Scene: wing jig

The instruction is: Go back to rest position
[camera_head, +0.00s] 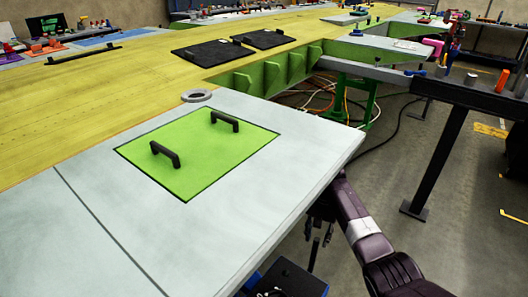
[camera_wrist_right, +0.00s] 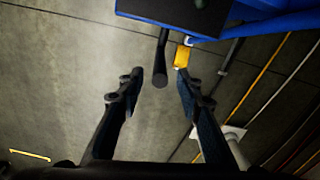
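My right arm comes in from the lower right in the head view, beside the wing's edge. My right gripper (camera_head: 318,236) hangs low there, below the wing surface and partly hidden by the arm and the wing edge. In the right wrist view the right gripper (camera_wrist_right: 156,88) has its two fingers wide apart, with nothing held between them. It points down over the grey floor (camera_wrist_right: 60,80). A dark rod and a small yellow part (camera_wrist_right: 181,57) show beyond the fingertips. My left gripper is in neither view.
The pale wing panel (camera_head: 90,250) fills the lower left, with a green hatch plate (camera_head: 195,160) bearing two black handles. A dark workbench (camera_head: 465,92) stands at right. Floor between wing and bench is open, with cables (camera_head: 385,135).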

